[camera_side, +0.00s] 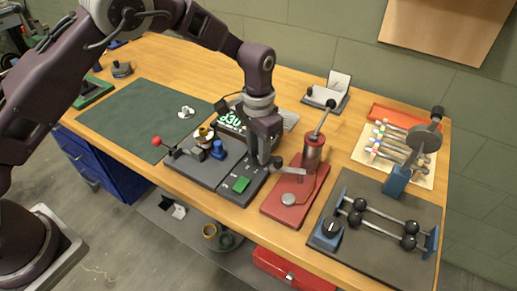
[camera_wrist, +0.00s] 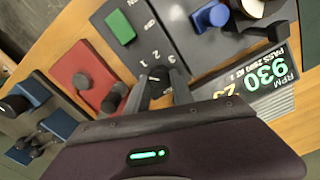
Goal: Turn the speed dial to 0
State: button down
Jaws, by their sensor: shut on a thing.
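The speed dial (camera_wrist: 158,74) is a small dark knob on the grey control panel (camera_wrist: 150,28). The numerals 1, 2 and 3 show beside it in the wrist view; its pointer and the 0 mark cannot be made out. My gripper (camera_wrist: 161,88) has its two fingers closed around the dial, one on each side. In the side view my gripper (camera_side: 264,158) reaches down to the panel (camera_side: 232,190), and the dial is mostly hidden by the fingers. A display (camera_wrist: 257,78) shows green digits that read 930 with RPM.
A green button (camera_side: 241,184) sits on the panel near the dial. A red base with a cylinder press (camera_side: 312,150) stands close on the right. The green mat (camera_side: 130,115) is mostly clear.

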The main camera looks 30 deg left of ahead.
jog(key=n, duration=0.5)
jog(key=shift+n, duration=0.7)
jog(key=c, duration=1.1)
grip_release()
jog(key=shift+a, duration=0.1)
jog(key=shift+r, duration=0.1)
notch_tip(320, 180, up, 7)
jog(key=shift+f, duration=0.1)
